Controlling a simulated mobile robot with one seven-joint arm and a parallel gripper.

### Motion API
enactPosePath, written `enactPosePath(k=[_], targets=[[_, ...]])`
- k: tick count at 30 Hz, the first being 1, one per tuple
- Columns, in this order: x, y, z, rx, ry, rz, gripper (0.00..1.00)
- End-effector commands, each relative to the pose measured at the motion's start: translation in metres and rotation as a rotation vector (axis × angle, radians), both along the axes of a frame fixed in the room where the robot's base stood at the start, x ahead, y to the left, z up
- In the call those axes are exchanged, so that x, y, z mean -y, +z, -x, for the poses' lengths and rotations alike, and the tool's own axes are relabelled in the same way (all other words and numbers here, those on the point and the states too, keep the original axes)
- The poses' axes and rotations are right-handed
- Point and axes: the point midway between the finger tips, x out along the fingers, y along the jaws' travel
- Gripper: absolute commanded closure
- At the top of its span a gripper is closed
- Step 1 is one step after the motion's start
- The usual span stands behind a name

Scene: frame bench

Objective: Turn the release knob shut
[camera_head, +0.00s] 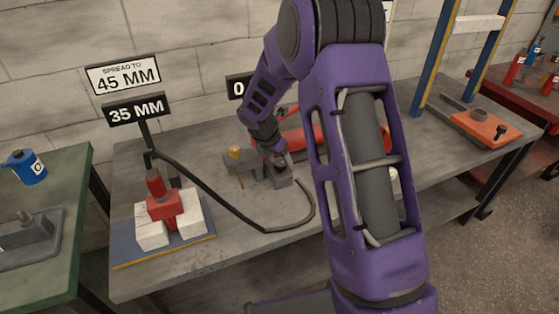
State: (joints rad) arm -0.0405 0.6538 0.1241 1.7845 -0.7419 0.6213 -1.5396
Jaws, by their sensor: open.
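A small yellow knob (235,153) stands on a grey metal pump block (240,172) on the middle bench; I take it for the release knob, but its turn position is too small to read. My gripper (278,163) is at the right part of the pump, to the right of the yellow knob and apart from it. It is open, pointing down; its fingertips are small and partly hidden, and I cannot tell whether they touch the pump. A red spreader (164,206) sits between white blocks (152,235) at the bench's left. A black hose (215,195) runs from it.
Signs read "SPREAD TO 45 MM" (124,75) and "35 MM" (136,110); another sign (238,88) is partly hidden. A red cylinder (300,137) lies behind the pump. My arm covers the bench's middle right. An orange tool (485,127) lies at the far right.

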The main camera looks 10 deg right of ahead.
Motion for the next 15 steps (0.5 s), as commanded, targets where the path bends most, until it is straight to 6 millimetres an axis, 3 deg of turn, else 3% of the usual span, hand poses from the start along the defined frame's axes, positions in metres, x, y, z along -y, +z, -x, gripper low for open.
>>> enactPosePath(k=[2,12,15], targets=[[0.0,0.0003,0.0,0.0,0.0,0.0,0.26],[-0.0001,0.0005,0.0001,0.0,0.0,0.0,0.87],[-0.0001,0.0005,0.0001,0.0,0.0,0.0,1.0]])
